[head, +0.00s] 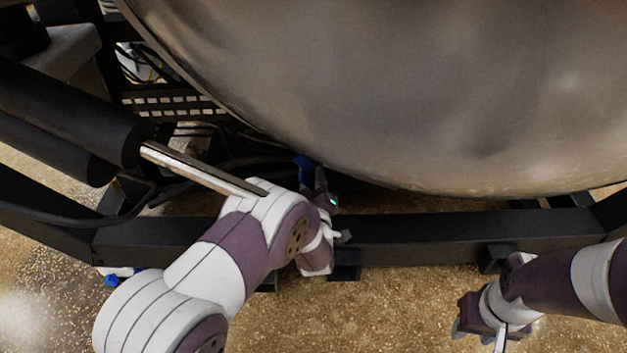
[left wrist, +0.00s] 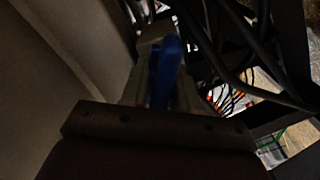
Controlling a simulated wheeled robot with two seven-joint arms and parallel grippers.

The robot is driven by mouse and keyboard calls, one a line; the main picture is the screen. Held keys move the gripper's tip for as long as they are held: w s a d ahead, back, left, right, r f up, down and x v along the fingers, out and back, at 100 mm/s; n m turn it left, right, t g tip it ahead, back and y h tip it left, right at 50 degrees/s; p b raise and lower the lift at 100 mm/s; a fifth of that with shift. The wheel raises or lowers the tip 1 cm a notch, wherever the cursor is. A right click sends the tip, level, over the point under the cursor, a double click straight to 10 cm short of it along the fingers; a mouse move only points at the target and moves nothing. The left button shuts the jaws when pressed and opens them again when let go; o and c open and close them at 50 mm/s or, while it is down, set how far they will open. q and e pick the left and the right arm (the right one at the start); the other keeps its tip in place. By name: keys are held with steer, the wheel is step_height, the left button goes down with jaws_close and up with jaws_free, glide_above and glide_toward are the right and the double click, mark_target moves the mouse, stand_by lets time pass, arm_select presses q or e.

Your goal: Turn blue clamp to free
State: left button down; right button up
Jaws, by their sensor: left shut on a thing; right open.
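The blue clamp (head: 304,166) shows as a small blue piece under the lower edge of the large metal vessel in the head view. My left gripper (head: 322,192) is beside it, with its fingers mostly hidden by my own arm and wrist. In the left wrist view the blue clamp (left wrist: 167,72) stands between the two fingers of my left gripper (left wrist: 160,85), which is shut on it. The clamp's far end is dark and hard to make out. My right gripper (head: 478,322) is open and empty at the lower right, over the floor.
The large round vessel (head: 420,90) fills the upper right. A black frame beam (head: 430,236) runs across below it. A black cylinder with a metal rod (head: 190,165) lies at the left, close to my left arm. Dark cables (left wrist: 235,45) hang right of the clamp in the wrist view.

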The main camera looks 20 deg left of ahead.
arm_select(q)
steer(key=n, duration=0.5)
steer(key=shift+f, duration=0.15)
steer(key=shift+n, duration=0.4)
steer(key=c, duration=1.1)
jaws_free()
steer(key=shift+s, duration=0.1)
steer(key=p+v, duration=0.5)
steer(key=v, duration=0.7)
steer(key=shift+s+d, duration=0.1)
steer(key=shift+s, duration=0.2)
